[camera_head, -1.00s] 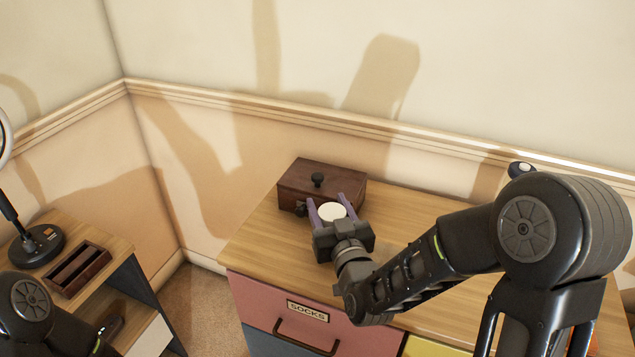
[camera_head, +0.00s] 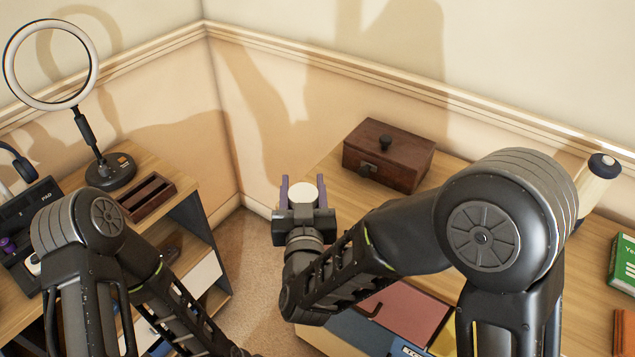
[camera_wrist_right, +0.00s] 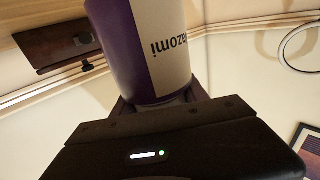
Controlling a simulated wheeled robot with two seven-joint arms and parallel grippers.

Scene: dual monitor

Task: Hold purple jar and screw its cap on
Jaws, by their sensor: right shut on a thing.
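The purple jar (camera_wrist_right: 122,45) shows close up in the right wrist view, with a purple side and a cream side bearing dark, upside-down lettering. My right gripper (camera_head: 303,191) is shut on it. In the head view, a round white top (camera_head: 303,194) shows between the fingers; I cannot tell whether it is a cap. The gripper holds the jar in front of the room corner, near the dresser's left edge. My left arm (camera_head: 165,290) comes in at the lower left, but its gripper is out of frame. A small purple item (camera_head: 8,245) on the left desk is too small to identify.
A dark wooden box (camera_head: 388,160) with a knob stands on the dresser (camera_head: 320,175). A ring lamp (camera_head: 108,172) and a wooden tray (camera_head: 147,197) stand on the left desk. A white and dark cylinder (camera_head: 597,180) and a green box (camera_head: 622,262) are at right.

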